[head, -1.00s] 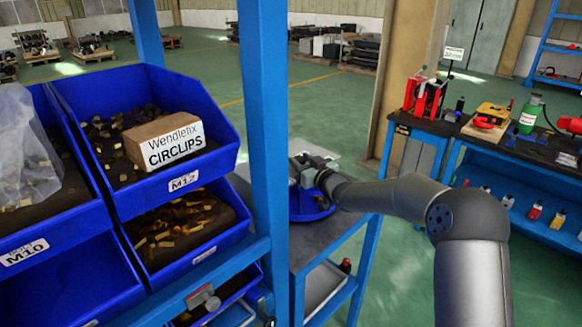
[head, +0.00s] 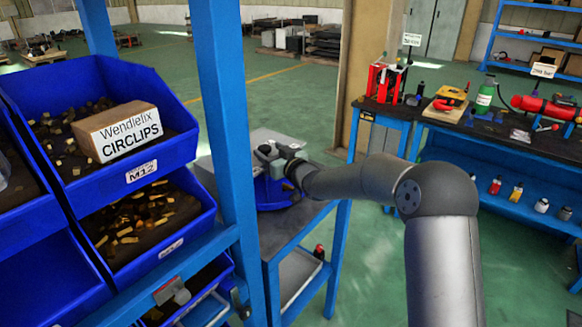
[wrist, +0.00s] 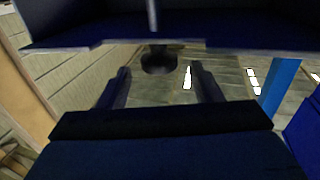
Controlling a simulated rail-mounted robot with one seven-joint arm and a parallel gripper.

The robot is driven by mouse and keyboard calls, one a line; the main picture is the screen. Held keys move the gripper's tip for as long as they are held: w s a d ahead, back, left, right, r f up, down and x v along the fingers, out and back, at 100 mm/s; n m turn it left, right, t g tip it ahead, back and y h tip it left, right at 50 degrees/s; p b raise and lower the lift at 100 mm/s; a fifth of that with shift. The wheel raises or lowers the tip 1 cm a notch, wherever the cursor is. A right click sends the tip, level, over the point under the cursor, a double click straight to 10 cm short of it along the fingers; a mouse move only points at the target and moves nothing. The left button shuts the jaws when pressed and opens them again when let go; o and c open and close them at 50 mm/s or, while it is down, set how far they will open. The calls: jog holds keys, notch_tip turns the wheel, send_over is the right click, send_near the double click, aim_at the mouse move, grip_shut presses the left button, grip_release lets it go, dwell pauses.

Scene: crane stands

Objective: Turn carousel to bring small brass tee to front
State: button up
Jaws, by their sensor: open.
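The blue carousel (head: 272,194) stands on a grey-topped blue stand beyond the blue upright. My gripper (head: 268,152) is at its upper part; my wrist hides much of it. In the wrist view, a dark blue plate edge (wrist: 120,44), apparently the carousel's, crosses the top. My two dark fingers (wrist: 161,78) are apart, with a dark rounded knob-like part (wrist: 158,60) showing between and beyond their tips. I see nothing gripped, and cannot tell whether the fingers touch the carousel. I cannot make out the small brass tee in either view.
A blue rack upright (head: 222,150) and blue bins with brass pieces and a circlips box (head: 122,130) stand close on the left. A workbench (head: 455,123) with a red press and tools stands at the right. Green floor (head: 370,245) lies open between.

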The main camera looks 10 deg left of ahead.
jog(key=b+v, duration=0.2)
jog(key=v, duration=1.3)
jog(key=shift+s, duration=0.25)
jog(key=shift+d, duration=0.15)
